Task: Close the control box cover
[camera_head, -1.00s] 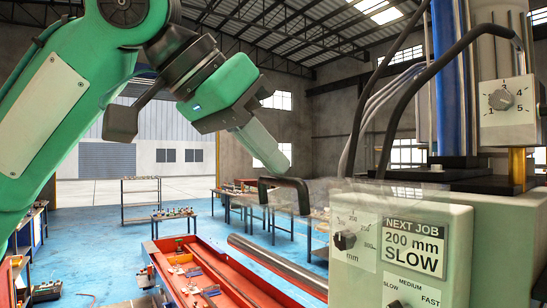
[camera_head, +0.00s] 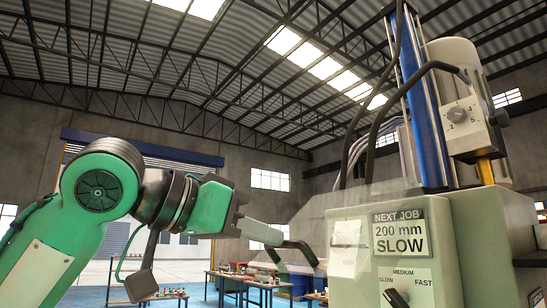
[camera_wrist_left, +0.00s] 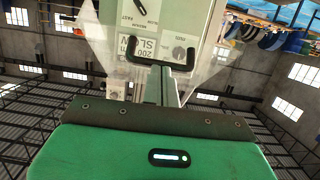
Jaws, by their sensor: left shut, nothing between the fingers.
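The control box (camera_head: 440,245) is pale green, with a "NEXT JOB 200 mm SLOW" label and a speed knob (camera_head: 395,298). Its clear cover (camera_head: 318,218) hangs out from the top, tilted down to the left and standing off the front face. The cover's black handle (camera_head: 300,252) is at its outer edge. My left gripper (camera_head: 284,238) is shut and empty, right by the handle; I cannot tell whether they touch. In the left wrist view the handle (camera_wrist_left: 160,62) crosses just beyond the finger tips (camera_wrist_left: 163,72). My right gripper is out of view.
A blue column (camera_head: 424,110) and black cables rise behind the box. A dial unit (camera_head: 464,120) is mounted high on the right. Work tables (camera_head: 250,282) stand in the background. The space left of the cover is open apart from my left arm.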

